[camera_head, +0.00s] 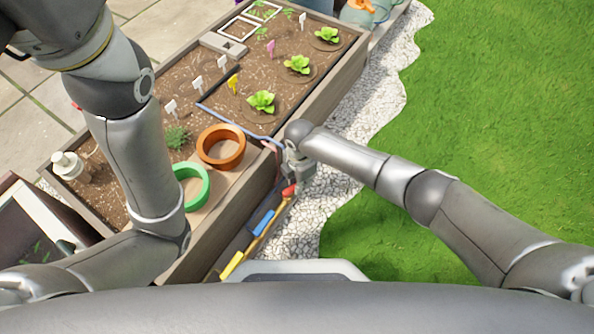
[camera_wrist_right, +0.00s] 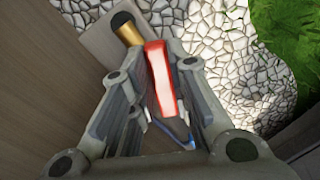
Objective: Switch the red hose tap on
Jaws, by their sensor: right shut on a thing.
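The red tap lever (camera_wrist_right: 160,78) stands between the two fingers of my right gripper (camera_wrist_right: 160,85) in the right wrist view. A brass spout or fitting (camera_wrist_right: 129,33) on a grey plate (camera_wrist_right: 98,42) shows just beyond it. In the head view my right gripper (camera_head: 293,172) is low at the outer side of the planter, with a bit of red (camera_head: 288,190) at its tips. The gripper is shut on the lever; the tap's body is mostly hidden. My left arm crosses the left of the head view, and its gripper is out of frame.
The wooden planter (camera_head: 318,88) holds soil, seedlings, markers, an orange pot ring (camera_head: 221,147) and a green one (camera_head: 190,186). A blue hose or stick (camera_head: 235,122) lies over the soil. A narrow side tray holds blue (camera_head: 263,222) and yellow items. Gravel and open lawn (camera_head: 490,110) lie right.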

